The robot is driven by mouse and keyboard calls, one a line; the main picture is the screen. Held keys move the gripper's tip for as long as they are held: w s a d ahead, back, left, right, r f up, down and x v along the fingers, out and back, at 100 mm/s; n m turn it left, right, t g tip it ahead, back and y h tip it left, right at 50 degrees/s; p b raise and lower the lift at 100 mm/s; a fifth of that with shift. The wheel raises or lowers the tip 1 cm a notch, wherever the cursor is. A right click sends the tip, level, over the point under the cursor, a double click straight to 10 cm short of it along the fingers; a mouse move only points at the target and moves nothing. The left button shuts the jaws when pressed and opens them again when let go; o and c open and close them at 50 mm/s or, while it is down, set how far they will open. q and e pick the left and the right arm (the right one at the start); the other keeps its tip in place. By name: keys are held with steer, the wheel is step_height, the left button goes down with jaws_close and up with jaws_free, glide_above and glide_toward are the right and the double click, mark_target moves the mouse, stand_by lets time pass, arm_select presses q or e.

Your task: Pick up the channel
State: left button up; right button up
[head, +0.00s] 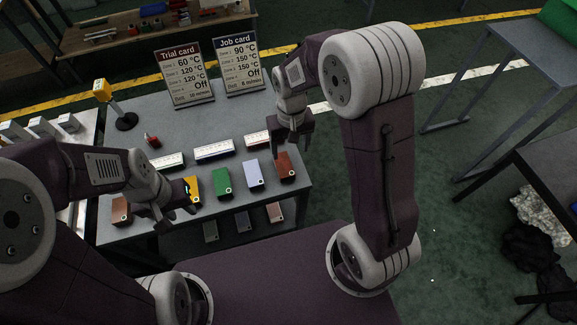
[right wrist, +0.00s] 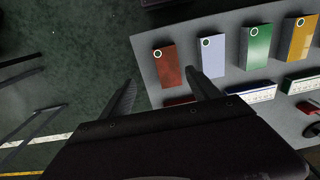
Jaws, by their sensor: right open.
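Several coloured pieces stand in a row along the table's front; I cannot tell which is the channel. A red-brown piece (head: 286,166) is at the right end, then a lavender one (head: 253,174), a green one (head: 222,182) and a yellow one (head: 192,188). A copper-brown piece (head: 121,210) is at the left. My right gripper (head: 293,140) is open and empty above the table by the red-brown piece. In the right wrist view that piece (right wrist: 168,65) lies just beyond the fingertips (right wrist: 160,80). My left gripper (head: 176,216) looks open, near the yellow piece, partly overlapping it.
White-labelled bars (head: 214,150) lie behind the row. A trial card (head: 184,75) and a job card (head: 237,65) stand at the back of the table (head: 145,115). A yellow-topped stand (head: 103,90) is at the back left. Open floor lies right of the table.

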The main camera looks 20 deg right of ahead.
mark_target(283, 164)
steer(key=shift+w+a+f, duration=0.6)
steer(key=shift+w+a, duration=0.05)
steer(key=shift+w, duration=0.1)
steer(key=shift+w+a+r, duration=0.1)
steer(key=shift+a, duration=0.15)
steer(key=f, duration=0.3)
steer(key=shift+s+d+f, duration=0.1)
steer(key=shift+s+d, duration=0.1)
steer(key=shift+s, duration=0.05)
steer(key=shift+w+f, duration=0.15)
steer(key=shift+f, duration=0.25)
step_height(283, 164, down, 4)
steer(key=shift+a+f+b, duration=0.1)
steer(key=shift+a+b, duration=0.05)
steer(key=shift+b, duration=0.3)
steer(key=shift+w+f, duration=0.15)
steer(key=shift+f, duration=0.2)
jaws_close()
steer(key=shift+r, duration=0.15)
